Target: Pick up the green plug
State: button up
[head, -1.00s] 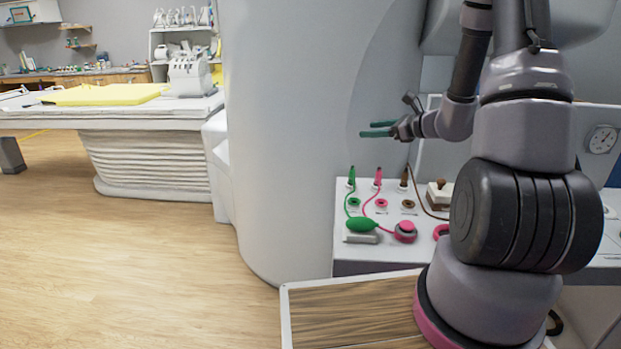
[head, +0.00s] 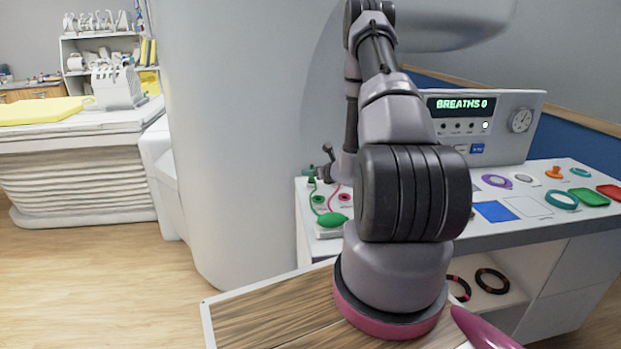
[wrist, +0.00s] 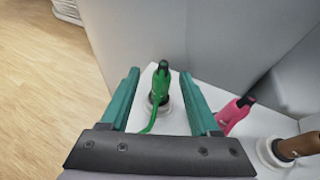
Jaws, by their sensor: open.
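The green plug (wrist: 161,88) stands upright in a pale round socket on the white console, with a green cord running from it. In the wrist view it lies between the two teal fingers of my gripper (wrist: 159,75), with a visible space on either side. My gripper is open and holds nothing. In the head view my gripper (head: 312,173) is low over the console's left back corner. There the fingers and plug overlap and are hard to tell apart.
A pink plug (wrist: 235,111) stands close to the right finger, and a brown plug (wrist: 297,147) is farther right. A tall pale housing (head: 235,150) rises beside the console. A green bulb (head: 332,219) sits in front. My arm hides the console's middle.

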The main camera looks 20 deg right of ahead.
jog(key=x, duration=0.5)
jog(key=shift+d+f, duration=0.1)
jog(key=shift+f, duration=0.05)
grip_shut()
